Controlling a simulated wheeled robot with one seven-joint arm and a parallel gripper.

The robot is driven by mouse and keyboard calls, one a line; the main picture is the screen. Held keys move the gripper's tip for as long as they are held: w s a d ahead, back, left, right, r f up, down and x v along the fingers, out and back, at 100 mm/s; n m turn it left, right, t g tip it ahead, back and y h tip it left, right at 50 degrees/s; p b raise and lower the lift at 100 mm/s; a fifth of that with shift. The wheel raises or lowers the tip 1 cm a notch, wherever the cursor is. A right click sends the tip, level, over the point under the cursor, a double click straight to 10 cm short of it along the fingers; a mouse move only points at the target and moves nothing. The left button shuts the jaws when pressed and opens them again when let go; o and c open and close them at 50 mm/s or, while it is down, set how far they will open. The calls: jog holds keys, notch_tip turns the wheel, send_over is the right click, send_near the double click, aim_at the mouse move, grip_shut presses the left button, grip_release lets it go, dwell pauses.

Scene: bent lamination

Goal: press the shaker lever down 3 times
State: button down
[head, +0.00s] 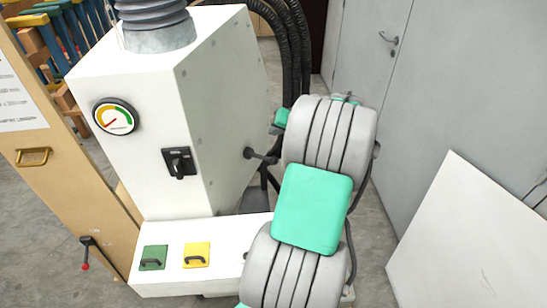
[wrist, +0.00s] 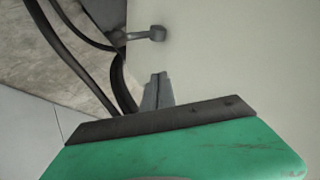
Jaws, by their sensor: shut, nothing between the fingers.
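The lever (head: 262,156) is a short dark handle on the right side face of the white machine (head: 135,75). In the wrist view the lever (wrist: 138,35) shows as a grey arm with a round hub on the pale panel, sticking out to the left. My gripper (wrist: 159,76) is shut and empty, its fingertips pointing toward the lever and looking apart from it. In the head view my arm hides the gripper.
Black hoses (head: 295,50) run behind the machine, and dark hoses (wrist: 75,60) show left of my gripper. A white board (head: 470,245) leans at right before grey doors (head: 375,60). A wooden panel (head: 60,150) carries a red-knobbed handle (head: 87,254) at left.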

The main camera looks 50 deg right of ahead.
aim_at(276, 160)
jog(key=shift+f, duration=0.1)
notch_tip(276, 160, down, 9)
jog(key=b, duration=0.5)
jog(key=shift+r+b, duration=0.2)
jog(key=shift+b, duration=0.1)
jog(key=shift+f, duration=0.1)
dwell(1.4)
jog(key=shift+f+b, duration=0.3)
jog(key=shift+b, duration=0.05)
jog(key=shift+a+f+b, duration=0.1)
jog(key=shift+f+b, duration=1.4)
jog(key=shift+f, duration=0.6)
dwell(1.5)
jog(key=shift+r, duration=0.1)
dwell(0.4)
jog(key=shift+r+p, duration=1.5)
jog(key=shift+r, duration=0.9)
